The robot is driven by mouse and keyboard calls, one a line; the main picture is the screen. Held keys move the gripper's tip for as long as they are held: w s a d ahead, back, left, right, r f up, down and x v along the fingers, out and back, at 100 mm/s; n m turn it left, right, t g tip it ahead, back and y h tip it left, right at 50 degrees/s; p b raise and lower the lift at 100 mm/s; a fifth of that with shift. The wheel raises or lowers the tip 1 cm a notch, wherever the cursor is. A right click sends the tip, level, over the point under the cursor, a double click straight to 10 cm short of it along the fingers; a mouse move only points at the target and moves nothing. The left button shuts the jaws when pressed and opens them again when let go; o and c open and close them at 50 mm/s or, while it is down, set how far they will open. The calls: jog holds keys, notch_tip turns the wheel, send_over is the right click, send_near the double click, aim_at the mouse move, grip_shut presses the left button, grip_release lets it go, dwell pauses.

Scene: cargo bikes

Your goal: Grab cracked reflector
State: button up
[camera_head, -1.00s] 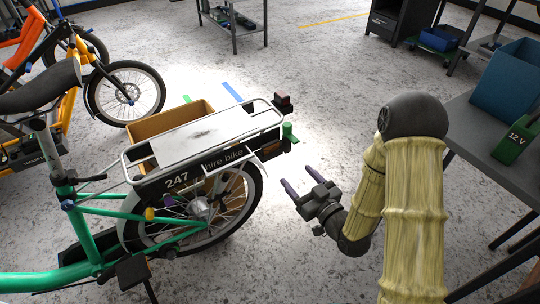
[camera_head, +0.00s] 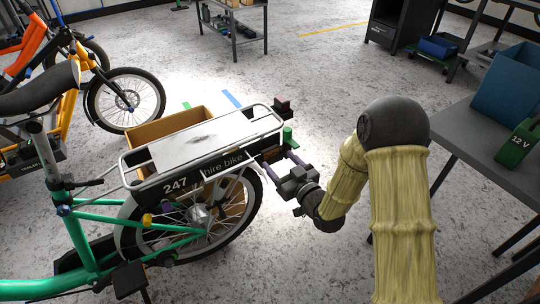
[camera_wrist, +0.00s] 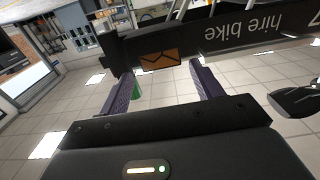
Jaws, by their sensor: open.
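The cracked reflector (camera_wrist: 160,59) is a small orange rectangle with dark crack lines, set on the dark end of the bike's rear carrier in the wrist view. My gripper (camera_head: 277,157) is open and empty at the rear end of the green hire bike's carrier (camera_head: 205,140). In the wrist view its two purple fingers (camera_wrist: 161,72) point at the reflector, one to each side of it. The reflector lies ahead, between the fingertips; I cannot tell whether they touch it.
A dark-red block (camera_head: 282,103) and a green piece (camera_head: 288,136) are near the carrier's rear end. A cardboard box (camera_head: 165,127) is behind the carrier. A grey table (camera_head: 470,135) with a blue bin (camera_head: 507,85) stands at the right. Floor between bike and table is clear.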

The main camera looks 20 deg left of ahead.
aim_at(271, 153)
jog(key=x, duration=0.3)
jog(key=shift+w+a+b, duration=0.25)
jog(key=shift+a+b, duration=0.05)
jog(key=shift+b, duration=0.05)
jog(key=c, duration=1)
notch_tip(271, 153, up, 18)
jog(key=p, duration=0.6)
